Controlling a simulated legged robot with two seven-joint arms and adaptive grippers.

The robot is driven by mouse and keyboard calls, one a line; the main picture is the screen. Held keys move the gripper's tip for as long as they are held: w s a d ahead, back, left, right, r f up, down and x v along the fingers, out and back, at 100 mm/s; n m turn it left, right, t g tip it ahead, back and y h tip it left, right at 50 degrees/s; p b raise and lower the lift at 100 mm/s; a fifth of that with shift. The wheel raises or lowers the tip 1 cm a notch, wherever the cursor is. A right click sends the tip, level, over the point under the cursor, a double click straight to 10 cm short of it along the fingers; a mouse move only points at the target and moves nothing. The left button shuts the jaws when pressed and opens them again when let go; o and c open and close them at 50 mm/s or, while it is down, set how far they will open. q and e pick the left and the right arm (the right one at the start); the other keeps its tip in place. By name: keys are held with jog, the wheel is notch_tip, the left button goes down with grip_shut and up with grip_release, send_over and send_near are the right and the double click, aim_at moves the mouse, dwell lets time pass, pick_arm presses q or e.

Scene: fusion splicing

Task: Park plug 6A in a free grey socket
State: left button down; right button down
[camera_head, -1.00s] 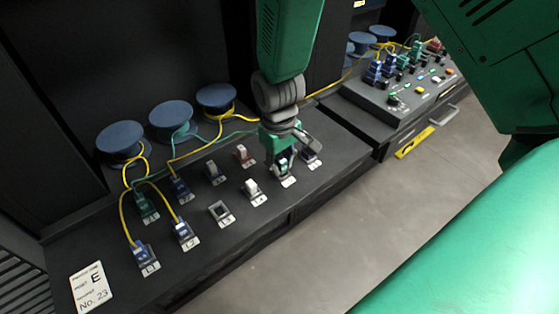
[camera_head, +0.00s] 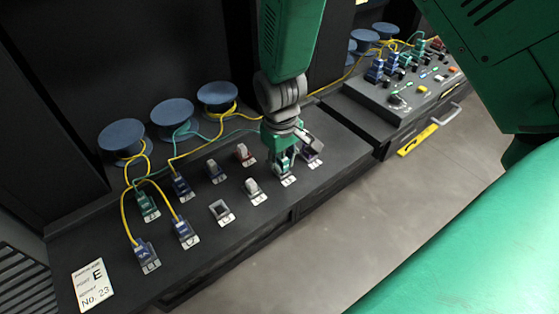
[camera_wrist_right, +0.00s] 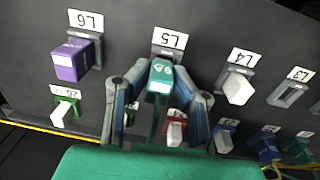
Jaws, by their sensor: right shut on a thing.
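My right gripper (camera_head: 285,160) is at the L5 position in the front row of the panel, its fingers pointing down. In the right wrist view my right gripper (camera_wrist_right: 158,98) is shut on a green plug (camera_wrist_right: 160,74), with one finger on each side. Its small label is upside down and hard to read; I take it for plug 6A. The plug stands at the grey L5 socket (camera_wrist_right: 168,47); I cannot tell whether it is fully seated. The grey L3 socket (camera_head: 221,211) is empty, and it also shows in the right wrist view (camera_wrist_right: 289,93). My left gripper is not in view.
A purple plug (camera_wrist_right: 72,60) sits in L6 and a white one (camera_wrist_right: 239,90) in L4, flanking the gripper. Blue plugs (camera_head: 147,252) with yellow cables occupy L1 and L2. The back row holds several plugs. Blue spools (camera_head: 171,115) stand behind. A second console (camera_head: 405,90) is at right.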

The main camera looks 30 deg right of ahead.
jog(key=shift+a+f, duration=0.3)
jog(key=shift+a, duration=0.2)
jog(key=shift+s+d+f+b, duration=0.15)
jog(key=shift+d+f+b, duration=0.05)
jog(key=shift+f+b, duration=0.1)
jog(key=shift+d, duration=0.1)
jog(key=c, duration=1.4)
grip_release()
jog(key=shift+c, duration=0.2)
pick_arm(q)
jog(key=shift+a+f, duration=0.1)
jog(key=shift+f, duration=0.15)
pick_arm(e)
jog(key=shift+o, duration=0.4)
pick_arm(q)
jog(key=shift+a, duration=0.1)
pick_arm(e)
jog(key=shift+r, duration=0.15)
